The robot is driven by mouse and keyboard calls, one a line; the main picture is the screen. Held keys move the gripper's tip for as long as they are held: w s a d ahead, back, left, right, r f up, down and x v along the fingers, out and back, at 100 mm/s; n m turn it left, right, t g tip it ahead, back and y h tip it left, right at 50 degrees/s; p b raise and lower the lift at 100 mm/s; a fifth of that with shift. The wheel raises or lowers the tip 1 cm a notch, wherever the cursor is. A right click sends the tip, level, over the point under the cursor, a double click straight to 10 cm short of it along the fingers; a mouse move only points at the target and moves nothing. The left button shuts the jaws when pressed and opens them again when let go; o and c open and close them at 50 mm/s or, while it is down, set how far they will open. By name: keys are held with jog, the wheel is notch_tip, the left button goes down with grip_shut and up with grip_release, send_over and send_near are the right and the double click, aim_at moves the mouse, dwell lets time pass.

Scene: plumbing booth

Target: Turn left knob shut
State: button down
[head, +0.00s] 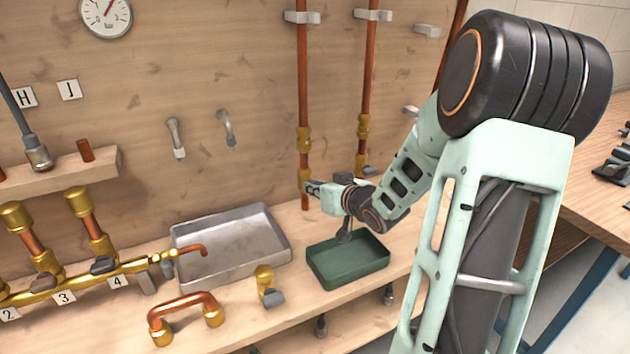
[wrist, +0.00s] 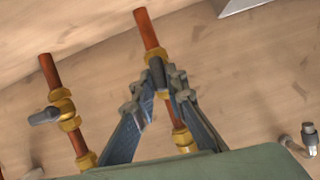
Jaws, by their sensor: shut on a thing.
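The left vertical copper pipe (head: 303,80) carries brass fittings, with a brass valve (head: 303,176) low down. My gripper (head: 313,188) reaches this valve from the right and front. In the wrist view, the picture is turned, and my gripper (wrist: 156,88) has its two fingers on either side of the dark grey left knob (wrist: 157,72), shut on it. The head view hides this knob behind the fingers. The right pipe (head: 368,75) has its own dark grey knob (head: 371,171), which also shows in the wrist view (wrist: 45,116), apart from my gripper.
A green tray (head: 350,281) stands on the bench below my gripper. A grey metal tray (head: 190,277) lies to the left, near a copper U-pipe (head: 183,302) and a loose brass valve (head: 265,280). A brass manifold (head: 75,277) runs along the far left.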

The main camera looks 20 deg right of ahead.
jog(key=shift+d+f+m+t+y+p, duration=0.2)
jog(key=shift+m+t+y+p, duration=0.25)
jog(key=shift+m+y+p, duration=1.15)
jog(key=shift+d+f+m+t+y+p, duration=0.2)
jog(key=shift+m+t+y+p, duration=0.35)
jog(key=shift+m+p, duration=1.95)
jog(key=shift+d+f+m+t+y+p, duration=0.15)
jog(key=shift+m+t+y+p, duration=0.25)
jog(key=shift+m+y+p, duration=1.2)
jog(key=shift+m+h+p, duration=0.3)
jog(key=shift+m+h, duration=0.25)
jog(key=shift+m, duration=0.15)
jog(key=c, duration=1.9)
grip_release()
jog(key=shift+w+f, duration=0.1)
jog(key=shift+c, duration=0.2)
